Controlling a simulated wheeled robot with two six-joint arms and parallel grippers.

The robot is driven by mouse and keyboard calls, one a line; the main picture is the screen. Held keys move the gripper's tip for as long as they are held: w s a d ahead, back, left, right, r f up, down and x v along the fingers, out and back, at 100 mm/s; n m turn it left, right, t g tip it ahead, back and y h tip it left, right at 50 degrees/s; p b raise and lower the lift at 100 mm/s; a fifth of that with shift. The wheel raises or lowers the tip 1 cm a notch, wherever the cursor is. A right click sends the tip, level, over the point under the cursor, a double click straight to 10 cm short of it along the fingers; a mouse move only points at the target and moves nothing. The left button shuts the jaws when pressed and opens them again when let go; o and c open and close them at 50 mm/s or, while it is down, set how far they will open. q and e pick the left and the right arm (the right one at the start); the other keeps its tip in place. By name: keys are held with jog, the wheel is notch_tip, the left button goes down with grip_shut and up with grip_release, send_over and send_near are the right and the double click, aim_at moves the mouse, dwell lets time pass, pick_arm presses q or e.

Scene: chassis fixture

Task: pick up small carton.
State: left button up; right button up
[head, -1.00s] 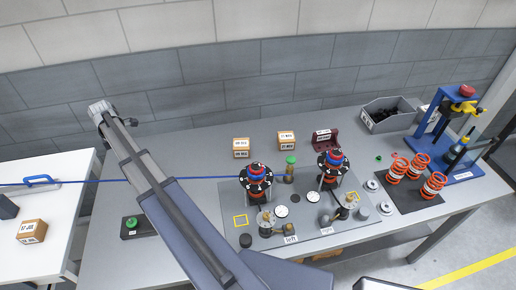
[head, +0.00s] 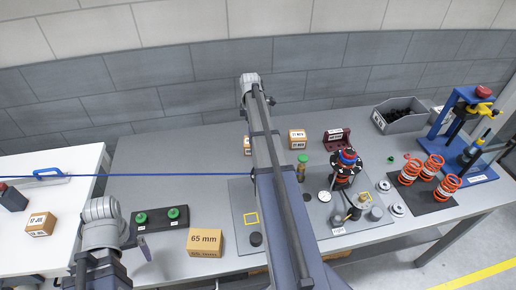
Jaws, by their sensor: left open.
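A brown carton marked 65 mm (head: 205,242) sits on the grey table at lower left of the head view, left of the mat. Its printed top and front face show. My left gripper (head: 136,246) is at the lower left, coming in from the left, to the left of the carton and apart from it. It is open and nothing shows between its fingers; part of it is cut off by the lower edge. A long link of my own arm runs up the middle and hides part of the mat. My right gripper does not show.
Small labelled boxes (head: 297,139) stand at the back, another (head: 41,223) on the white side table. A fixture (head: 346,165), orange springs (head: 410,171) and a blue press (head: 462,125) are at right.

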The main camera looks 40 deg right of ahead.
pick_arm(q)
jog(key=shift+f+b, duration=2.9)
jog(key=shift+f, duration=0.35)
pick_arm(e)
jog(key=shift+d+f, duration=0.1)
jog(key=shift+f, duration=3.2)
pick_arm(q)
jog(key=shift+r, duration=0.1)
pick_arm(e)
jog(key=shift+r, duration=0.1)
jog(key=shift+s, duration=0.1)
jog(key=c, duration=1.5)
